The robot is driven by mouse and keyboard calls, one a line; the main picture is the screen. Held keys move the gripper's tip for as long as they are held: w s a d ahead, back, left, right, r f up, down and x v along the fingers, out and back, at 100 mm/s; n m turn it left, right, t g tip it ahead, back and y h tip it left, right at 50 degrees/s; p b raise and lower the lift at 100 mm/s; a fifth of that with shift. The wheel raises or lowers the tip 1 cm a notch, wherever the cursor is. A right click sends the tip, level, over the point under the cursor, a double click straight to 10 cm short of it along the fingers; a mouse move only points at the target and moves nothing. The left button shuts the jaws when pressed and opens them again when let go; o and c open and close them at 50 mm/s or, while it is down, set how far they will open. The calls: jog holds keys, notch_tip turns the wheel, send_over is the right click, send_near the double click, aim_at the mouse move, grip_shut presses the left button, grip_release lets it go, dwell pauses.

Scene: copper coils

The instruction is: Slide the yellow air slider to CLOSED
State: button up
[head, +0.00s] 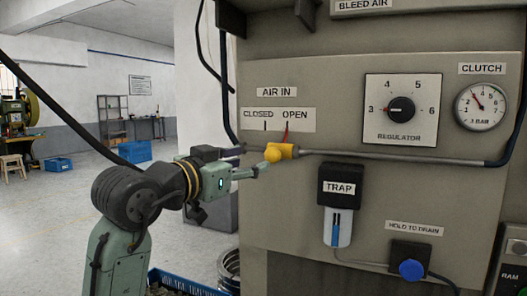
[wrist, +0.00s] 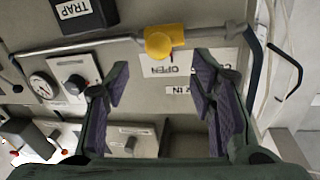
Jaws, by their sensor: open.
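The yellow air slider (head: 285,151) sits on the grey horizontal pipe (head: 350,157), under the OPEN end of the CLOSED/OPEN label (head: 278,119). Its red pointer (head: 286,133) stands at the OPEN mark. My gripper (head: 254,160) is open and empty, close in front of the slider's rounded yellow end. In the wrist view, which is upside down, the slider (wrist: 165,42) shows beyond and between the spread fingers of my gripper (wrist: 160,78). I cannot tell whether a fingertip touches it. The CLOSED word is partly hidden by a finger in the wrist view.
The regulator dial (head: 402,109) and clutch gauge (head: 481,106) are to the right on the panel. The trap (head: 341,187) hangs below the pipe, with a blue drain button (head: 411,269) lower right. A blue crate (head: 185,284) stands below my arm. Open floor lies left.

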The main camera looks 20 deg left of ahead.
aim_at(268, 156)
jog(key=p+x, duration=0.2)
jog(key=x, duration=0.8)
jog(key=shift+w+d, duration=0.15)
grip_shut()
dwell(0.4)
